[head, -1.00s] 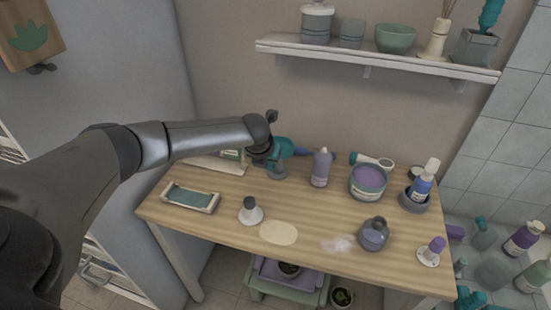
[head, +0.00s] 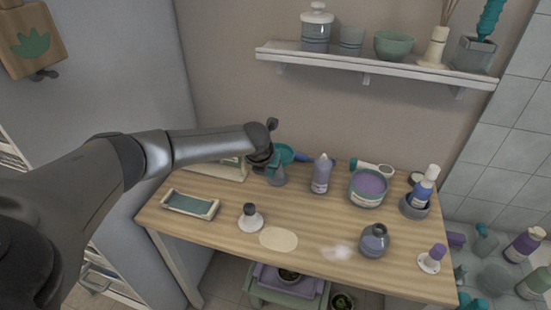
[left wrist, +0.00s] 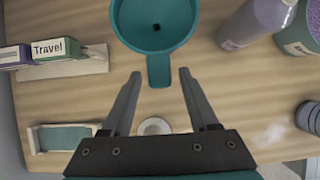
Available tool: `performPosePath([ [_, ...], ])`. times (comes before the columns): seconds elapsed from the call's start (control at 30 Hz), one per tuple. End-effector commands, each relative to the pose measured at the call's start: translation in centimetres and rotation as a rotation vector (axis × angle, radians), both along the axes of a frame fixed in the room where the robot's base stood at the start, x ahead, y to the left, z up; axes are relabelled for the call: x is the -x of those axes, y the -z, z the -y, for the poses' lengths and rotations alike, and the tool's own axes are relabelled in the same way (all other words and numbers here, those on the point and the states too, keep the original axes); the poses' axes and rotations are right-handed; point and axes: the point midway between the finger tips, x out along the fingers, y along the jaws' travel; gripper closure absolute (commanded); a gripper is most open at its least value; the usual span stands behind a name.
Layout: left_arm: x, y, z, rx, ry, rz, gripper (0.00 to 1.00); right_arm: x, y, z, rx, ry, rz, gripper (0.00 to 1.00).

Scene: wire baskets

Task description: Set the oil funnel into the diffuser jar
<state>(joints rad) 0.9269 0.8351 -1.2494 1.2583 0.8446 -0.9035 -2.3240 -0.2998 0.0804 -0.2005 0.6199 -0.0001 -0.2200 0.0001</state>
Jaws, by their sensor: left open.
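The teal oil funnel (head: 285,153) is at the back of the wooden table, its wide mouth facing up, seemingly over a grey cup-like piece (head: 276,176). In the left wrist view the funnel (left wrist: 155,20) shows its round bowl, small dark hole and short handle. My left gripper (left wrist: 160,74) is open, its two fingertips on either side of the handle's end, not closed on it. In the head view my left gripper (head: 264,162) partly hides the funnel. The diffuser jar, seemingly the round grey-purple one with a dark neck (head: 374,240), stands at the front right.
A lilac bottle (head: 321,174) and a tub of purple contents (head: 368,187) stand right of the funnel. A small tray (head: 190,204), a white dark-topped piece (head: 250,217) and a pale oval mat (head: 278,239) are nearer the front. A shelf (head: 380,63) hangs above.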

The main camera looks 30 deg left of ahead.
Motion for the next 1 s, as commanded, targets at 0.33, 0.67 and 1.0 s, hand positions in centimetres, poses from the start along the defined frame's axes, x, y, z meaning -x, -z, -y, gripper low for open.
performPosePath([
  [0.33, 0.02, 0.01, 0.00, 0.000, 0.000, 0.000, 0.40, 0.04, -0.20, 0.00, 0.000, 0.000, 0.000, 0.50],
  [0.67, 0.04, -0.01, -0.05, -0.001, 0.000, -0.001, 0.40, 0.04, -0.80, 0.01, 0.000, 0.000, -0.001, 0.50],
  [1.0, 0.02, 0.03, -0.03, 0.000, 0.000, 0.000, 0.60, 0.05, -0.75, 0.01, 0.000, 0.000, -0.001, 0.50],
])
